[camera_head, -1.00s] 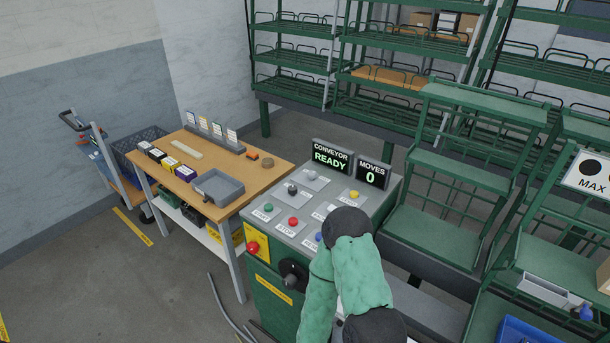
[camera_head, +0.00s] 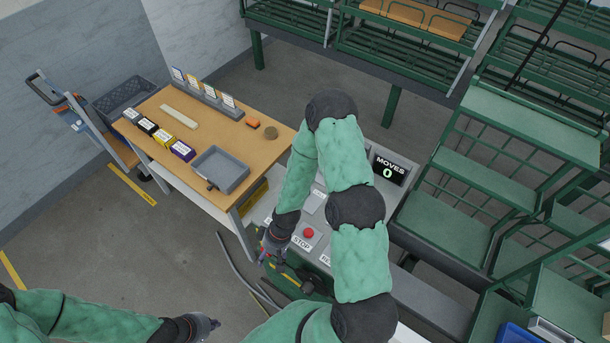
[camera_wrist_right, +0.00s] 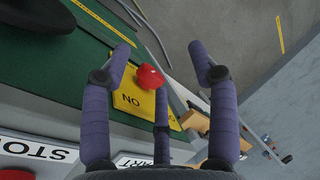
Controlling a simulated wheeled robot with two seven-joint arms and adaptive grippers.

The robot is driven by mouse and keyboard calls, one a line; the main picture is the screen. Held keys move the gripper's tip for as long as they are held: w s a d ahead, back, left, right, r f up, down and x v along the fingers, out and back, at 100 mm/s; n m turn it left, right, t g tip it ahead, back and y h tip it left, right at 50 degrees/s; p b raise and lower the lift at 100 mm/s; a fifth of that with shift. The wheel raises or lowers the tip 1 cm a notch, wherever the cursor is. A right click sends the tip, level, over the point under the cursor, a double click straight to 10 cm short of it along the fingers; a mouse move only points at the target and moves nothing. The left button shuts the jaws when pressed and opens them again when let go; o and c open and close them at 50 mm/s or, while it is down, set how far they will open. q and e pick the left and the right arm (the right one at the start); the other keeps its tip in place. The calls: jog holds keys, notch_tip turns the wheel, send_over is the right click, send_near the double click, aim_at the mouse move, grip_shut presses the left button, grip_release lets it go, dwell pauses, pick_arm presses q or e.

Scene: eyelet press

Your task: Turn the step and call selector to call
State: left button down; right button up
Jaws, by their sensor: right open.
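The grey control panel (camera_head: 325,240) is partly covered by my right arm in the head view. The step and call selector cannot be made out now; the upper panel is hidden behind the arm. My right gripper (camera_head: 272,245) is over the panel's front left corner. In the right wrist view its fingers (camera_wrist_right: 165,75) are spread, with nothing between them held.
A red button (camera_head: 308,233) sits above the STOP label. The MOVES display (camera_head: 388,170) reads 0. A wooden bench (camera_head: 185,100) with a grey tray (camera_head: 221,168) stands left of the panel. Green racks (camera_head: 480,160) stand to the right. Floor at the left is open.

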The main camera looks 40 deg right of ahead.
jog(key=w+d+r+n+h+p, duration=0.25)
jog(key=w+d+r+n, duration=0.2)
jog(key=d+r, duration=0.6)
jog(key=w+d+r+n+h+p, duration=0.1)
jog(key=w+d+r+n+p, duration=0.2)
jog(key=w+d+r, duration=0.7)
pick_arm(q)
notch_tip(320, 180, up, 8)
jog(key=p, duration=0.1)
jog(key=shift+s, duration=0.15)
pick_arm(e)
jog(key=s+d+f, duration=0.1)
jog(key=f, duration=0.3)
jog(key=s+d+f, duration=0.1)
jog(key=f, duration=0.4)
jog(key=s+f, duration=0.1)
jog(key=f, duration=0.4)
jog(key=shift+s+d, duration=0.4)
pick_arm(q)
jog(key=shift+a+r, duration=0.1)
pick_arm(e)
jog(key=c, duration=1.1)
